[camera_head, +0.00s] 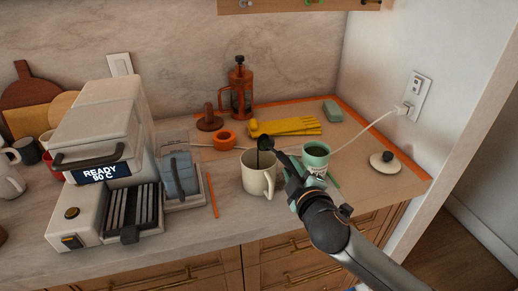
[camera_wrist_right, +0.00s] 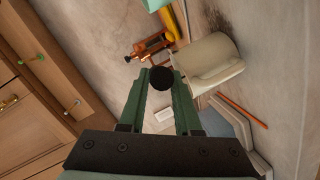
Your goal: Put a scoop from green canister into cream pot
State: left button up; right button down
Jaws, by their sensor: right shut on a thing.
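The cream pot (camera_head: 256,181), a mug-like vessel with a handle, stands upright on the counter. The green canister (camera_head: 316,157) stands open to its right, partly behind my arm. My right gripper (camera_head: 287,169) is shut on a dark scoop (camera_head: 265,144), whose head is over the mouth of the cream pot. I cannot tell what the scoop holds. In the right wrist view a dark round part of the scoop (camera_wrist_right: 162,80) shows between the green fingers, with the cream pot (camera_wrist_right: 210,62) beyond to the right. My left gripper is not in view.
A coffee machine (camera_head: 105,145) stands at the left, with a blue-grey device (camera_head: 179,174) beside it. A white lid (camera_head: 385,163) lies right.

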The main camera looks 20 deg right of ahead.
dwell(0.5)
jog(key=shift+r+n, duration=0.1)
jog(key=shift+n, duration=0.2)
jog(key=shift+a, duration=0.1)
jog(key=shift+n+t, duration=0.3)
jog(key=shift+n, duration=0.1)
jog(key=shift+p, duration=0.3)
jog(key=shift+r+m+p, duration=0.25)
jog(key=shift+m+p, duration=0.05)
jog(key=shift+p, duration=0.2)
jog(key=shift+f+m, duration=0.2)
jog(key=shift+m, duration=0.2)
jog(key=shift+f+m+g+y, duration=0.1)
jog(key=shift+m+g+y, duration=0.2)
jog(key=shift+m+g, duration=0.2)
